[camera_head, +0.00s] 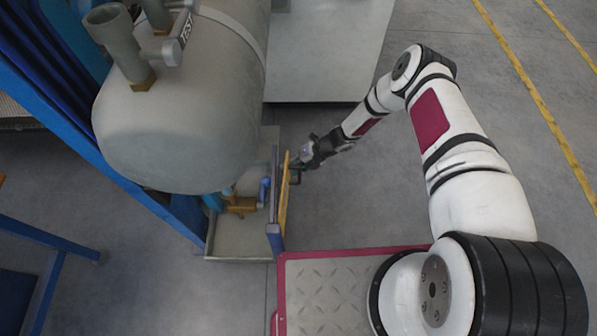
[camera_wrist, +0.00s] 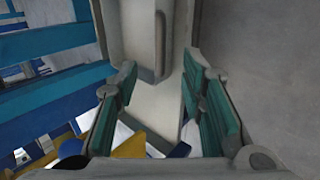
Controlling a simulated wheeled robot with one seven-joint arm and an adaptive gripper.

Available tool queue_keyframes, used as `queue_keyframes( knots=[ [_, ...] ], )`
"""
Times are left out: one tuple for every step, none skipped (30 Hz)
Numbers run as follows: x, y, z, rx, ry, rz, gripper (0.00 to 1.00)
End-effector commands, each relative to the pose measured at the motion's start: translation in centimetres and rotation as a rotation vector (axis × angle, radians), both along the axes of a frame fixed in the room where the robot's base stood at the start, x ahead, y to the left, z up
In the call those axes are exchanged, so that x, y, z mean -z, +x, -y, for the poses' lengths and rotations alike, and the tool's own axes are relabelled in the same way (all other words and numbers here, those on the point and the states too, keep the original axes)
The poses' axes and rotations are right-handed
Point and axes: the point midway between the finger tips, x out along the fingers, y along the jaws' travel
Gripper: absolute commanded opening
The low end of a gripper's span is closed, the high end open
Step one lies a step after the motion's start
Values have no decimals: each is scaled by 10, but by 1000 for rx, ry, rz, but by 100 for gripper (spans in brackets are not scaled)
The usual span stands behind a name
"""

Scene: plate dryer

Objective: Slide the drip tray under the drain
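The drip tray (camera_head: 235,240) is a shallow grey pan on the floor beneath the large grey tank (camera_head: 180,110), which hides part of it. A brass drain fitting (camera_head: 240,206) and a blue valve handle (camera_head: 264,190) sit over the tray in the head view. My gripper (camera_head: 294,168) is just right of the tray, beside an upright yellow strip. In the wrist view my gripper (camera_wrist: 160,110) has its teal-padded fingers apart, with a pale surface visible between them. I cannot tell whether that surface is the tray, or whether anything is touched.
A blue post (camera_head: 275,240) and the yellow strip (camera_head: 284,195) stand along the tray's right side. Blue frame beams (camera_head: 60,110) run along the left. A grey cabinet (camera_head: 325,60) stands behind. Open floor (camera_head: 340,205) lies right of the strip.

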Motion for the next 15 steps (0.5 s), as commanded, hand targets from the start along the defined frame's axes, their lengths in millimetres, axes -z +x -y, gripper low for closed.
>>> queue_keyframes(
  knots=[
    [2,0,-2,-1,0,-1,37],
    [4,0,-2,0,0,-1,37],
    [6,0,-4,0,0,-1,37],
    [8,0,-5,0,-1,-1,37],
    [10,0,-7,-1,-1,-1,37],
    [13,-1,-9,-1,-1,-1,37],
    [15,-1,-11,-1,-1,-1,37],
    [18,0,-14,-1,-1,-1,37],
    [22,0,-17,-1,-1,-1,37],
    [25,0,-19,-1,-1,-1,37],
    [28,0,-22,-1,-1,-1,37],
    [32,0,-25,-1,-1,-1,37],
    [35,0,-28,-1,-1,-1,37],
    [38,0,-31,-1,-1,-1,37],
    [42,0,-34,-1,-1,-2,37]
  ],
)
